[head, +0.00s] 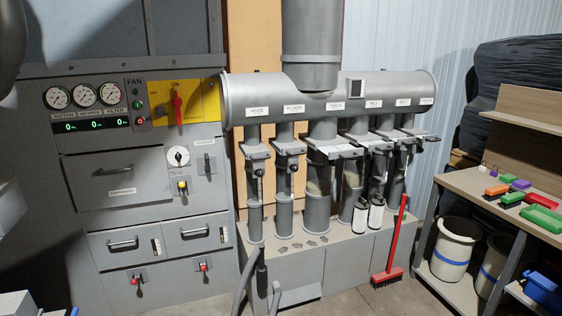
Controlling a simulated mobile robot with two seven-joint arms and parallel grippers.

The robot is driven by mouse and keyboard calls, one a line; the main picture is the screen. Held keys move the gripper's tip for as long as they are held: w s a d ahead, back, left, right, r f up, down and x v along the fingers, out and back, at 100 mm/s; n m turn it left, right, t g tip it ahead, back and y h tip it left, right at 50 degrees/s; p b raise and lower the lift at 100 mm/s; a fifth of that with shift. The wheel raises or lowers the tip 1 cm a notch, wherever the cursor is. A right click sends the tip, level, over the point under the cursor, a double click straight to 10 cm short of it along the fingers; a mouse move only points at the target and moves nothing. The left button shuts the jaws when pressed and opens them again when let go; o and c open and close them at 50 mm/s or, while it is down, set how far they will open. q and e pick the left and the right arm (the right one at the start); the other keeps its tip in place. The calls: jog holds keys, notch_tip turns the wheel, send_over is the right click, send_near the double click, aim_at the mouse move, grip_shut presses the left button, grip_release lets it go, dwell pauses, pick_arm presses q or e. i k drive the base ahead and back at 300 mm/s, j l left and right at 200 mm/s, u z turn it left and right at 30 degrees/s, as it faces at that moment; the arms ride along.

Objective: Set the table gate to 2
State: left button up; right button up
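The table gate (335,151) is a flat grey slide plate across the third pipe from the left, under the label TABLE (335,106) on the wide horizontal duct (300,91). Its plate sticks out toward the front and right of the pipe. Any number marks on it are too small to read, so I cannot tell its setting. The pipe below it (319,178) has a clear-looking section. Neither of my grippers shows in the head view, and nothing is seen touching the gate.
Similar gates stand close on both sides, including the hose gate (256,152) and floor gate (290,147). A control cabinet (120,170) with a red switch handle (177,105) is at left. A red broom (387,276) leans in front. A workbench (470,184) stands right.

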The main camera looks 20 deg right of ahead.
aim_at(345, 151)
jog(key=i+j+z, duration=0.1)
jog(key=i, duration=1.25)
